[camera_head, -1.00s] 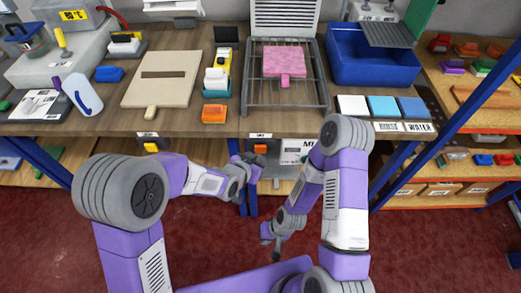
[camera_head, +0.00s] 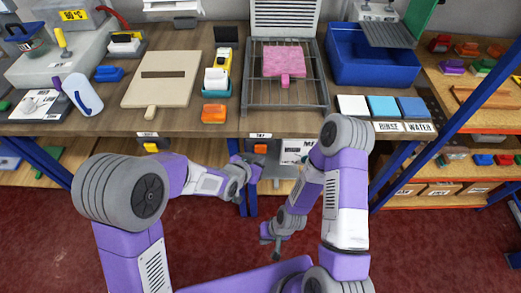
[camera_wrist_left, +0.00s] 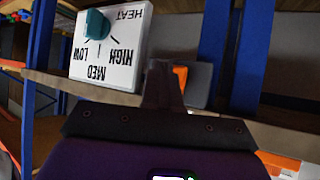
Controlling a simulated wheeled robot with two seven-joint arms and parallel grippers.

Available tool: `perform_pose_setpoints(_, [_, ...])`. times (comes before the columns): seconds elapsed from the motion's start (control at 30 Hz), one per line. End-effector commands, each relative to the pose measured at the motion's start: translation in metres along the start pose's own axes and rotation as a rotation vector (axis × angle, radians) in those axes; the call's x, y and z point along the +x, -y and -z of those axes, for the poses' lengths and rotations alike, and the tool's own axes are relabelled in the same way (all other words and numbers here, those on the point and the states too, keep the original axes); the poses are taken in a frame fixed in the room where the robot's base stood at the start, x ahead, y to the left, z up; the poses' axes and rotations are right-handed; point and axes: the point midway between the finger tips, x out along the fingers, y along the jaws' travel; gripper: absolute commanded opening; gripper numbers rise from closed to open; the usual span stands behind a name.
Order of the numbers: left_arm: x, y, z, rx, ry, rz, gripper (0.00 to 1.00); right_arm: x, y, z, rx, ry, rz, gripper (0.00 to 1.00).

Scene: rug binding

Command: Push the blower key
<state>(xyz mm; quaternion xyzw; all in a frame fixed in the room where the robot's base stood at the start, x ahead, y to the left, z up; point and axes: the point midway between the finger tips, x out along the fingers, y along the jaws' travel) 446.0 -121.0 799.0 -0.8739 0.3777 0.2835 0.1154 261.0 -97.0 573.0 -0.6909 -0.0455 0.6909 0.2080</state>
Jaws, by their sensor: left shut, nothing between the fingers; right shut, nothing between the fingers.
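The blower key is an orange block (camera_head: 260,149) on a small grey unit under the table's front edge. In the left wrist view the orange key (camera_wrist_left: 180,76) is partly hidden behind my left gripper (camera_wrist_left: 163,68). That gripper also shows in the head view (camera_head: 254,163), shut and empty, just below the key. Whether its tip touches the key I cannot tell. My right gripper (camera_head: 277,249) is shut and empty, low over the red floor.
A white heat panel (camera_wrist_left: 118,72) with a teal knob (camera_wrist_left: 97,24) stands beside the key. Blue table legs (camera_wrist_left: 216,45) flank the unit. A pink rug piece (camera_head: 284,61) lies on the wire rack (camera_head: 319,95) above. A blue tub (camera_head: 375,72) stands to its right.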

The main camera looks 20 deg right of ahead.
Motion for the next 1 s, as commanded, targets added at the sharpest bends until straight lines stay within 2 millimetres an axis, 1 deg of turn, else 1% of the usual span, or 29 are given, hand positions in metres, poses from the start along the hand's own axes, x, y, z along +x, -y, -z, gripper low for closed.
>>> perform_pose_setpoints(0.23, [0.0057,0.0044,0.0031,0.000,0.000,0.001,0.00,0.0042,-0.0016,0.0002,0.000,0.000,0.000,0.00])
perform_pose_setpoints(1.0, [0.0090,0.0064,0.0064,0.000,0.000,0.000,0.00,0.0048,-0.0018,0.0002,0.000,0.000,0.000,0.00])
